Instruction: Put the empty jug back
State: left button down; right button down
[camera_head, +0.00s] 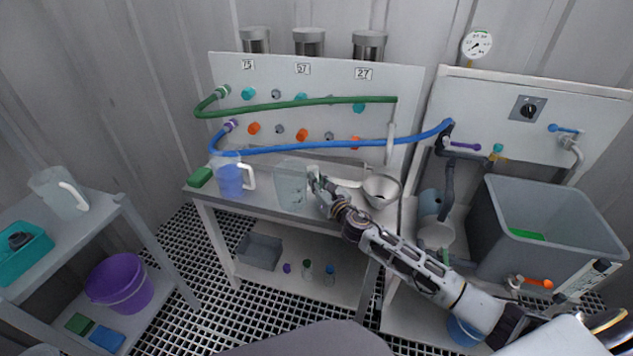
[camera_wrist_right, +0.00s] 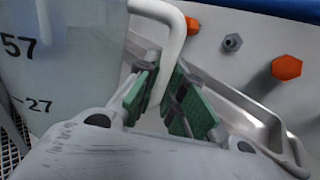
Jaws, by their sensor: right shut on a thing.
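A clear jug (camera_head: 291,187) with a pale handle is at the middle of the grey bench (camera_head: 262,203). It looks empty. My right gripper (camera_head: 315,181) is on its handle side. In the right wrist view the jug (camera_wrist_right: 65,65) shows the marks 57 and 27, and the green finger pads of my right gripper (camera_wrist_right: 167,103) are closed about its white handle. I cannot tell if its base touches the bench. A second jug (camera_head: 229,179) with blue liquid stands to its left. A third clear jug (camera_head: 62,195) stands on the left shelf unit (camera_head: 95,219). My left gripper is not in view.
A funnel (camera_head: 381,190) is right of the held jug. Blue (camera_head: 335,145) and green (camera_head: 300,104) hoses run behind. A grey tub (camera_head: 545,215) is at right. A purple bucket (camera_head: 120,283) sits on the lower left shelf.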

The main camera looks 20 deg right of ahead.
jog(key=shift+f, duration=0.1)
dwell(0.3)
jog(key=c, duration=1.5)
grip_release()
